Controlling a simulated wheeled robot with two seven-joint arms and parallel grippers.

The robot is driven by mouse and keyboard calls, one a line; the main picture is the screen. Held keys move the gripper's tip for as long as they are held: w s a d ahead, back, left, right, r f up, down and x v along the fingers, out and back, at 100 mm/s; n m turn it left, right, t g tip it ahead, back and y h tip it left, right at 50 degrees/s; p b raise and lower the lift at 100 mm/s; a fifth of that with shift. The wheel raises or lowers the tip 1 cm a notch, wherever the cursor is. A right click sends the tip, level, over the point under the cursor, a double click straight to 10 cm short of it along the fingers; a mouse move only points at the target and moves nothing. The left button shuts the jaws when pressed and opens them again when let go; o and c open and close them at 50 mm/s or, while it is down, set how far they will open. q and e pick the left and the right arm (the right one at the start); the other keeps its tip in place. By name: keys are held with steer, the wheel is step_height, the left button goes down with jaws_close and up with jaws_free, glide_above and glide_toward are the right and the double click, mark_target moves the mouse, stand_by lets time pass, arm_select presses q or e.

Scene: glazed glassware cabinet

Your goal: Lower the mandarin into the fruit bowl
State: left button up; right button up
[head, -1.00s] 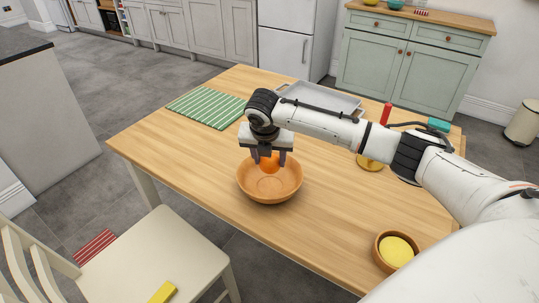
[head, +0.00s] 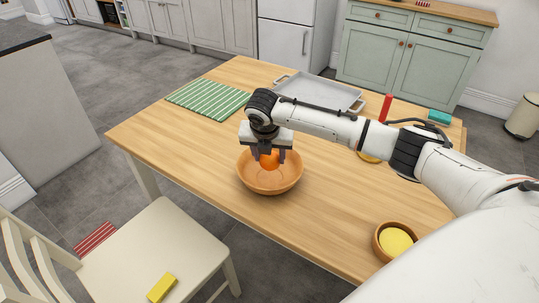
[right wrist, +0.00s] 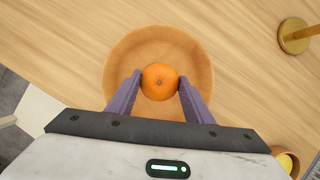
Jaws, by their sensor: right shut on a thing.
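The orange mandarin (head: 269,160) is between the fingers of my right gripper (head: 268,156). The gripper is shut on it, with one finger on each side, as the right wrist view shows the mandarin (right wrist: 160,81) and the gripper (right wrist: 160,88). The terracotta-coloured fruit bowl (head: 270,186) stands upright on the table, directly below the gripper. The mandarin is over the bowl's inside, at about rim height in the head view; whether it touches the bowl's bottom I cannot tell. No other fruit shows in the bowl. My left gripper is not in view.
The wooden table (head: 190,145) has clear room around the bowl. A green striped mat (head: 208,98) and a grey tray (head: 318,92) lie behind. A chair (head: 150,250) stands in front.

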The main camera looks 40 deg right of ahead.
mark_target(270, 168)
steer(key=shift+f+b, duration=0.75)
steer(key=shift+f, duration=1.75)
stand_by(0.9)
steer(key=o, duration=1.2)
steer(key=shift+c, duration=0.2)
steer(key=v, duration=1)
steer(key=shift+r, duration=0.2)
